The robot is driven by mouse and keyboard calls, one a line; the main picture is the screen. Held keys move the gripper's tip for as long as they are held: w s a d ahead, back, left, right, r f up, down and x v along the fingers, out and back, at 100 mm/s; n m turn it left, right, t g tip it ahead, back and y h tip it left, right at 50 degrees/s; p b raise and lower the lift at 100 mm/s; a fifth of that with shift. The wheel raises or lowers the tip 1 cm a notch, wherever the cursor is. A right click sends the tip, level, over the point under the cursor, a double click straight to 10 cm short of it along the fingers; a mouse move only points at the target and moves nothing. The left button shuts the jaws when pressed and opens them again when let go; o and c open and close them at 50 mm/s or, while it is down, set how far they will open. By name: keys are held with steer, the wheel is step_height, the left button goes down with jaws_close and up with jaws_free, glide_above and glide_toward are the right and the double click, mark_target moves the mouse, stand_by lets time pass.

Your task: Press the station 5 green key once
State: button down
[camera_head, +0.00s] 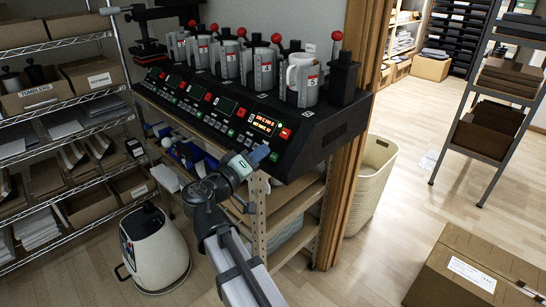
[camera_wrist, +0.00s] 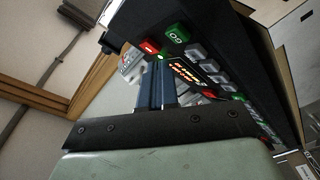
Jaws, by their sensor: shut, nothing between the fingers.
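In the wrist view, a green key (camera_wrist: 178,35) with white lettering lies beside the red key (camera_wrist: 148,46), near the lit display (camera_wrist: 186,72). My gripper (camera_head: 262,154) is shut and empty, its blue fingers in front of the station 5 panel. In the wrist view, its fingertips (camera_wrist: 160,64) appear near these keys. I cannot tell whether they touch the panel.
A cream basket (camera_head: 372,180) and a cardboard box (camera_head: 475,270) stand on the floor. Wire shelving (camera_head: 65,120) is at left.

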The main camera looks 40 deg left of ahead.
steer(key=shift+w+f, duration=0.45)
steer(key=shift+w, duration=0.05)
steer(key=shift+w+f, duration=0.1)
stand_by(1.8)
steer(key=shift+w+f, duration=0.2)
steer(key=shift+w+f, duration=0.3)
steer(key=shift+w, duration=0.05)
stand_by(1.3)
steer(key=shift+s, duration=0.1)
steer(key=shift+s+r, duration=0.6)
steer(key=shift+s+r, duration=1.7)
steer(key=shift+s, duration=0.1)
